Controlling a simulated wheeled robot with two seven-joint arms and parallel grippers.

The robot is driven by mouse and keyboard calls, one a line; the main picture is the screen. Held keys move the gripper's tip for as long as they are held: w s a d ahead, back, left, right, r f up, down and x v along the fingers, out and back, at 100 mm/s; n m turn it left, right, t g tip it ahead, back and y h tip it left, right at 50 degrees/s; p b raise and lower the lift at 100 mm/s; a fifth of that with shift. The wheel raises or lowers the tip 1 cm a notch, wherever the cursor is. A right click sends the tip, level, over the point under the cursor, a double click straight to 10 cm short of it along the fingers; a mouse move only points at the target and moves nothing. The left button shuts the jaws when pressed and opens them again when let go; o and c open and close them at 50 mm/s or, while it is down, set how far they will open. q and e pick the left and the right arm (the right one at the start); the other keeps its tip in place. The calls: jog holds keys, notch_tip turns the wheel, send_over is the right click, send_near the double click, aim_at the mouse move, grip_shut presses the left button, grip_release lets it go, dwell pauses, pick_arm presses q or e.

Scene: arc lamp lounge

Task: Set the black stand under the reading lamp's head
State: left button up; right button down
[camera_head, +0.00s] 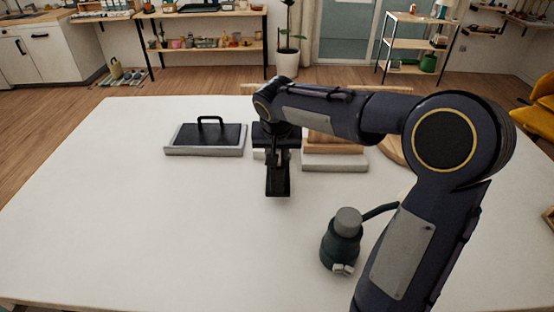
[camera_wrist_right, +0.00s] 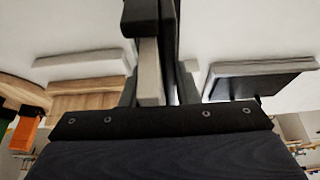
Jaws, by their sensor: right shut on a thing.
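The black stand (camera_head: 277,186) is a dark upright piece in the middle of the table. My right gripper (camera_head: 272,156) is shut on it from above; the arm hides its upper part. In the right wrist view, the black stand (camera_wrist_right: 168,45) runs between the pale fingers of my right gripper (camera_wrist_right: 168,88). I cannot tell whether its lower end touches the table. The reading lamp's head (camera_head: 341,243) appears as a dark teal shade with a grey cap, nearer and right of the stand. My left gripper is not in view.
On the white table (camera_head: 130,230), a black handled plate (camera_head: 210,134) on a grey slab lies left of my gripper. The front left is clear.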

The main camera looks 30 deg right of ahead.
jog(key=shift+w+d+f, duration=0.15)
jog(key=shift+w+f, duration=0.1)
jog(key=shift+f, duration=0.05)
jog(key=shift+w+f, duration=0.1)
jog(key=shift+f, duration=1.55)
jog(key=shift+f, duration=0.1)
jog(key=c, duration=1.1)
grip_release()
